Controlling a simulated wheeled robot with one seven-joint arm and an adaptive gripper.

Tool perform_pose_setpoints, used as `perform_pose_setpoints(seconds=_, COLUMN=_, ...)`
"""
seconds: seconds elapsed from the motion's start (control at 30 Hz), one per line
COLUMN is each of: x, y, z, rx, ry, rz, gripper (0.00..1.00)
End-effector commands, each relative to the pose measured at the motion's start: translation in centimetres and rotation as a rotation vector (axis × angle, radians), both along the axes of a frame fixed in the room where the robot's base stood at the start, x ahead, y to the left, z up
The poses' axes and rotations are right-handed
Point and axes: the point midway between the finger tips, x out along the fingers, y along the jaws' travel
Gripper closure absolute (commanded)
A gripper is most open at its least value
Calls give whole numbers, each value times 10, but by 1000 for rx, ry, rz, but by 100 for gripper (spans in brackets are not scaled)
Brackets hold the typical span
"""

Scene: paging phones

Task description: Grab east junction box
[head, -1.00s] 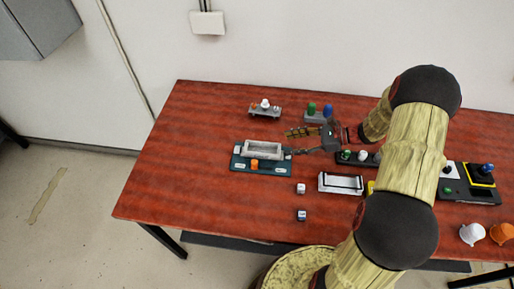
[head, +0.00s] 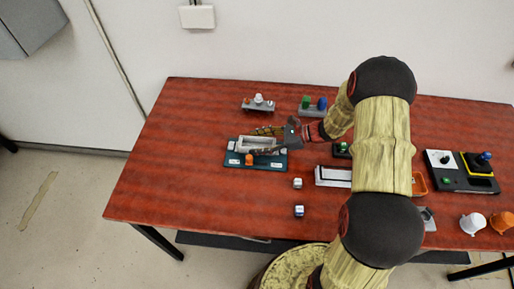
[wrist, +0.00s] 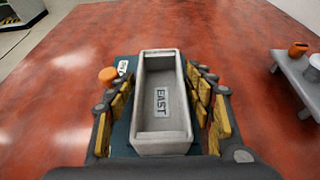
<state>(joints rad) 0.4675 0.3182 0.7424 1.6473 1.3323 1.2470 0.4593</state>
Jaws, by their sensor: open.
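The east junction box is a grey open-topped tray (wrist: 163,138) with an "EAST" label inside, seen in the wrist view. In the head view the same grey box (head: 252,143) sits on a dark teal base plate (head: 232,160) at the left of the table. My gripper (wrist: 162,95) is open, with one finger on each long side of the box. Whether the fingers touch its walls I cannot tell. In the head view my gripper (head: 268,141) partly covers the box.
An orange knob (head: 249,159) stands on the teal plate beside the box. A grey block with knobs (head: 258,104) and another with green and blue knobs (head: 313,106) stand behind. Two small cubes (head: 298,183) (head: 299,211) lie in front. The table's left end is clear.

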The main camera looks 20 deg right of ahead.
Motion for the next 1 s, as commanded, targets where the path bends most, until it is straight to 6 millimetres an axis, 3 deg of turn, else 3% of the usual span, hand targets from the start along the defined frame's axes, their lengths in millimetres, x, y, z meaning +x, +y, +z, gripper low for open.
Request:
perform_pose_setpoints(seconds=0.23, x=1, y=2, z=0, rx=-1, ry=-1, rz=-1, gripper=48)
perform_pose_setpoints(seconds=0.9, x=1, y=2, z=0, rx=-1, ry=-1, rz=-1, gripper=86)
perform_pose_setpoints(seconds=1.0, x=1, y=2, z=0, rx=-1, ry=-2, rz=0, gripper=88)
